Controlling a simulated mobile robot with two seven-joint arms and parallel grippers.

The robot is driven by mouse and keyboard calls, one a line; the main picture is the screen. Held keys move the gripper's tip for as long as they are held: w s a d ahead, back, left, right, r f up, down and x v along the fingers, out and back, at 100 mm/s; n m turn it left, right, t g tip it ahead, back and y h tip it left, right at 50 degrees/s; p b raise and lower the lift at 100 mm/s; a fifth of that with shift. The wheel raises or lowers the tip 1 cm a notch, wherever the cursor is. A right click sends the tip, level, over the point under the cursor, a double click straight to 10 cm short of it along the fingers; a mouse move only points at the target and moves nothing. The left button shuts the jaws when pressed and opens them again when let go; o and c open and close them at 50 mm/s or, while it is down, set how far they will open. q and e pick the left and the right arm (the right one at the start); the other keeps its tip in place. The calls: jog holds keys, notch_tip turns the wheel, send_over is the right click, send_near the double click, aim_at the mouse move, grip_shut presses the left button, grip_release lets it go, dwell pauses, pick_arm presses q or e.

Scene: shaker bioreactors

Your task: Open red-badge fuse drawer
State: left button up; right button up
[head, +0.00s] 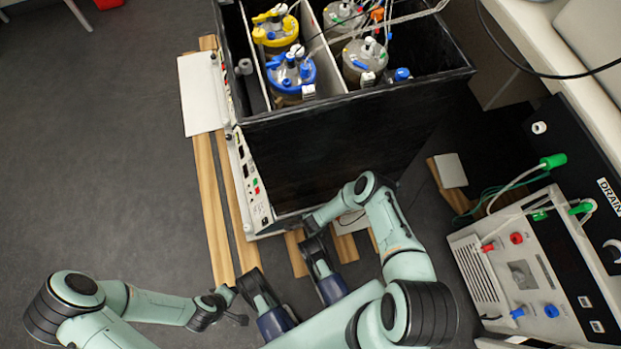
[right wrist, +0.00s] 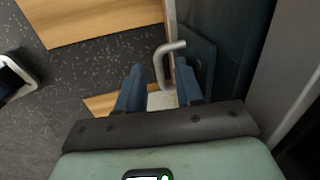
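My right gripper (right wrist: 160,72) shows two blue fingers spread apart in the right wrist view. A bent grey metal handle (right wrist: 168,47) stands between and just beyond the fingertips; I cannot tell if they touch it. It is fixed beside a dark panel (right wrist: 198,60). No red badge can be made out there, so I cannot tell which drawer this is. In the head view my right arm reaches to the low front corner of the black bioreactor box (head: 345,135); its fingertips are not clear. My left gripper (head: 233,306) is away from the box, with its fingers too small to read.
A white control panel (head: 250,185) with small red and green marks runs along the box's left side. Several vessels stand in the box. A grey instrument (head: 520,270) with cables is at right. Wooden slats (head: 210,190) lie under the box; grey floor is free at left.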

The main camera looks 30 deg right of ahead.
grip_shut()
dwell(1.5)
